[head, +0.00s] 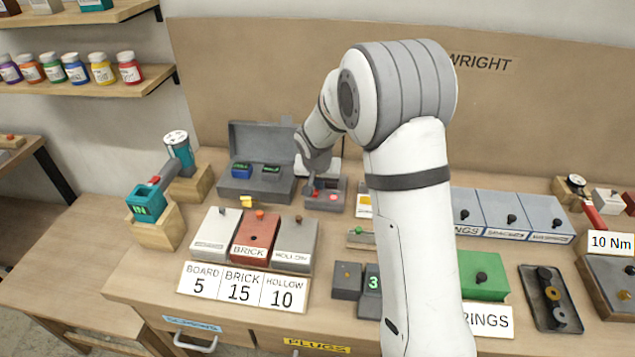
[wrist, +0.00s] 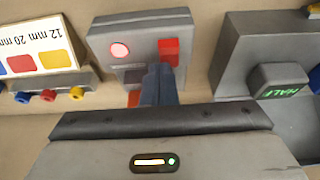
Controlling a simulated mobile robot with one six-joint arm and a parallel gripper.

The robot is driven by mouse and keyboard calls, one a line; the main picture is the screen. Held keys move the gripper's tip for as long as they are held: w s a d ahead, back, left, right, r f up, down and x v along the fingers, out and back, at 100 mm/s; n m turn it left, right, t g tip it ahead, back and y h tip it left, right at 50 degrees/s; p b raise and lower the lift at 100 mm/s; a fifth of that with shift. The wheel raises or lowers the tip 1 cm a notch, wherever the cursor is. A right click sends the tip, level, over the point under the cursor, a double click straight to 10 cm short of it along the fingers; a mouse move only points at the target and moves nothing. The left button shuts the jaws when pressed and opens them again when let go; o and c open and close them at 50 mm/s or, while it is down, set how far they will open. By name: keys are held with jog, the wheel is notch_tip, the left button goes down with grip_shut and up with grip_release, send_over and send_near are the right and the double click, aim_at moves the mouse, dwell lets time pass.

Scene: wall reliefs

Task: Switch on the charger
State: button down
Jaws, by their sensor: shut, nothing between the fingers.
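The charger (head: 333,197) is a small grey box on the bench, just right of an open grey case. In the wrist view the charger (wrist: 140,30) shows a round pinkish-red light (wrist: 120,50) and a red switch (wrist: 168,52). My gripper (wrist: 158,72) is shut and empty, its fingertips over the charger at the lower edge of the red switch. I cannot tell whether they touch it. The fingers hide part of the charger's face. In the head view my gripper (head: 312,190) is above the charger's left part.
The open case (head: 257,190) holds two blocks with displays; one block (wrist: 278,78) reads HALF in the wrist view. A sign with coloured squares (wrist: 38,50) stands on the charger's other side. Board, brick and hollow boxes (head: 255,235) are in front.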

jog(key=shift+s+a+b, duration=0.25)
jog(key=shift+s+b, duration=0.2)
jog(key=shift+s, duration=0.35)
jog(key=shift+r, duration=0.2)
jog(key=s+v, duration=0.1)
jog(key=v, duration=1.2)
jog(key=shift+a+r, duration=0.1)
jog(key=s+d+n, duration=0.1)
jog(key=s+d, duration=0.2)
jog(key=s, duration=0.6)
jog(key=s+d+n, duration=0.1)
jog(key=s+d, duration=0.2)
jog(key=s, duration=0.6)
jog(key=s+d+g+y, duration=0.1)
jog(key=s+d, duration=0.3)
jog(key=s, duration=0.5)
jog(key=shift+r+n, duration=0.4)
jog(key=shift+r, duration=0.05)
